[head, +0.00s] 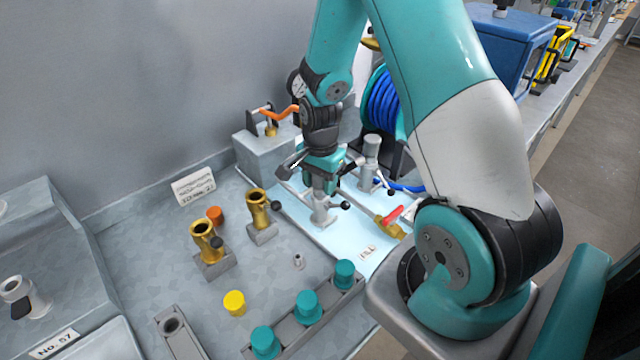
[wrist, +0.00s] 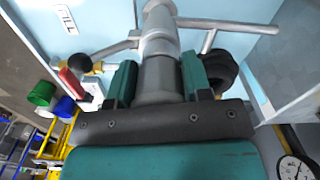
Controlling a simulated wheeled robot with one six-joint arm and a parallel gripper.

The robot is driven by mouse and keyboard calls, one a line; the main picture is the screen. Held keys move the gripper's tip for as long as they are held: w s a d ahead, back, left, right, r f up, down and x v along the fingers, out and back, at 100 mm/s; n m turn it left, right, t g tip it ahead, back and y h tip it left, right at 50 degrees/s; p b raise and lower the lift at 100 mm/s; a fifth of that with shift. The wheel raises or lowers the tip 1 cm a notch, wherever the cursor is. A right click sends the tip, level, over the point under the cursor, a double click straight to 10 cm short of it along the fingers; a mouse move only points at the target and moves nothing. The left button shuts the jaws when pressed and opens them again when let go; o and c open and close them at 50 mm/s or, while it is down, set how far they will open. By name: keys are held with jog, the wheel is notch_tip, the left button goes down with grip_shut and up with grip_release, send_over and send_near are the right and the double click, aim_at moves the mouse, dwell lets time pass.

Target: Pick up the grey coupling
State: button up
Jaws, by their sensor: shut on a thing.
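The grey coupling (head: 322,211) is an upright grey cylindrical fitting over the pale blue lit plate (head: 350,238). My gripper (head: 320,184) is above it, pointing down, with its jaws shut around its upper part. In the wrist view, the teal fingers of my gripper (wrist: 158,80) sit on both sides of the grey cylinder of the coupling (wrist: 156,72). Beyond it are a further grey body and bars reaching out to both sides. Whether the coupling's lower end touches the plate or is clear of it I cannot tell.
A second grey fitting (head: 371,150) stands just behind to the right. A red-handled brass valve (head: 390,224) is to the right. Brass fittings (head: 205,240) stand at left. Teal caps (head: 308,307) line a front rail. A blue hose reel (head: 382,105) is behind.

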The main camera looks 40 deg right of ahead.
notch_tip(320, 180, up, 20)
jog(key=b, duration=0.2)
dwell(0.5)
jog(key=shift+r, duration=0.1)
jog(key=s+a+p, duration=0.2)
jog(key=s+a, duration=0.3)
jog(key=a, duration=0.8)
jog(key=s+a+p, duration=0.1)
jog(key=s+a, duration=0.4)
jog(key=a, duration=0.9)
jog(key=s+a+p, duration=0.2)
jog(key=s+a, duration=0.4)
jog(key=a, duration=0.7)
notch_tip(320, 180, down, 21)
jog(key=b, duration=1.4)
jog(key=shift+w+r, duration=0.15)
jog(key=shift+w, duration=0.1)
